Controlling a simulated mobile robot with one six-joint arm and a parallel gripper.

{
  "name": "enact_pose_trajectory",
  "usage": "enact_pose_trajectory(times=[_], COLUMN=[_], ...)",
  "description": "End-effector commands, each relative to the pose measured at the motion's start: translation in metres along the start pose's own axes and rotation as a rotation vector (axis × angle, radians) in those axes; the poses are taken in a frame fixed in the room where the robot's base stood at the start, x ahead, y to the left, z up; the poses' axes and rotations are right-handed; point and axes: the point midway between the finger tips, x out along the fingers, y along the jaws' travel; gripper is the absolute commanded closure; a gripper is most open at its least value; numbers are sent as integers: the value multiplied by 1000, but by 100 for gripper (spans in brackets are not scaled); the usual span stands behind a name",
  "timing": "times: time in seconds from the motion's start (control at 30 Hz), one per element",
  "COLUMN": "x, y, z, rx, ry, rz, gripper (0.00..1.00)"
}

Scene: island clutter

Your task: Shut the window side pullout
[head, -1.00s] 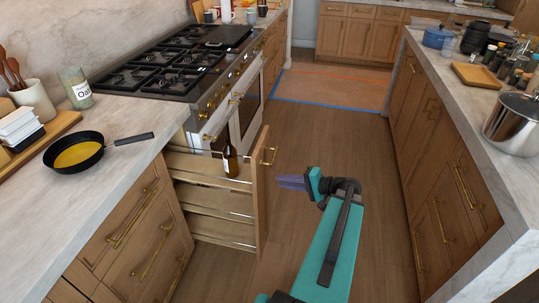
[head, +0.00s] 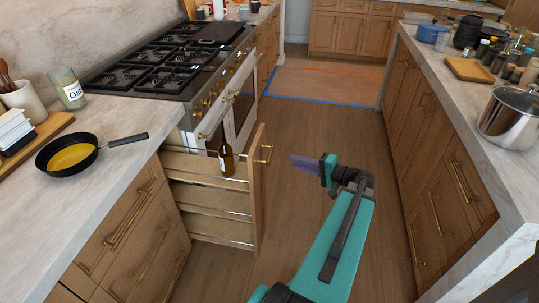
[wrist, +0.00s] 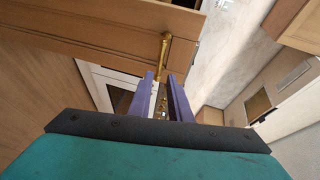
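The pullout (head: 258,195) next to the stove stands open, its wooden front panel out over the floor and its railed shelves showing. A dark bottle (head: 226,160) stands upright on its top shelf. A brass handle (head: 267,153) is on the panel's outer face; a brass handle on a wooden front also shows in the wrist view (wrist: 164,55). My gripper (head: 293,160) is to the right of the handle, apart from it, with its purple fingers pointing toward the panel. In the wrist view its fingers (wrist: 156,80) are apart with nothing held between them, and the handle lies beyond their tips.
A counter with a frying pan (head: 70,156) is at left, with the stove (head: 175,65) beyond the pullout. An island with a steel pot (head: 510,118) is at right. The wooden floor between is clear, with a blue-edged mat (head: 320,82) farther back.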

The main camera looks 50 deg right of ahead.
Motion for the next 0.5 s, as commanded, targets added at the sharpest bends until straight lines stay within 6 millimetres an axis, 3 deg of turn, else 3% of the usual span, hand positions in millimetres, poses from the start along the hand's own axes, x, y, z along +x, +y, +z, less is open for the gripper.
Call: enact_pose_trajectory(times=[0.5], x=[61], y=[-1], z=[0], rx=[0], ry=[-4], rz=[0], gripper=[82])
